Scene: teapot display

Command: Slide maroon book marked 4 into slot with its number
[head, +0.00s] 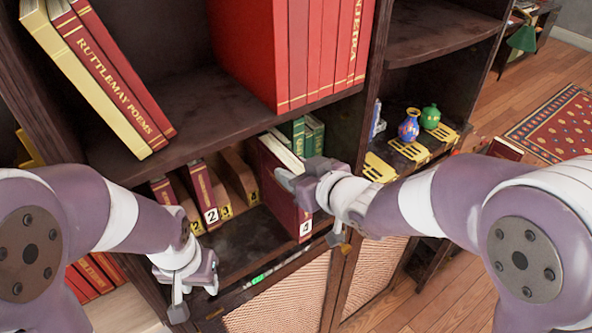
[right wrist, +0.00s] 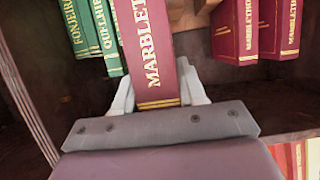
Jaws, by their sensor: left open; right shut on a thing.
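The maroon book marked 4 (head: 281,190) stands on the lower shelf with a white 4 tag low on its spine. My right gripper (head: 308,182) is shut on it; in the right wrist view the fingers (right wrist: 158,92) clasp both sides of its gold-lettered spine (right wrist: 150,55). The wooden slot rack (head: 238,172) stands to its left, with yellow number tags along the front; the rightmost tag (head: 252,196) seems to read 4. A gap separates book and rack. My left gripper (head: 190,280) is open and empty at the shelf's front left.
A maroon book marked 2 (head: 203,190) stands in the rack, with another maroon book further left. Green books (head: 301,135) stand behind the held book; they also show in the right wrist view (right wrist: 85,30). Two small vases (head: 409,125) stand on the right shelf. The upper shelf board overhangs.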

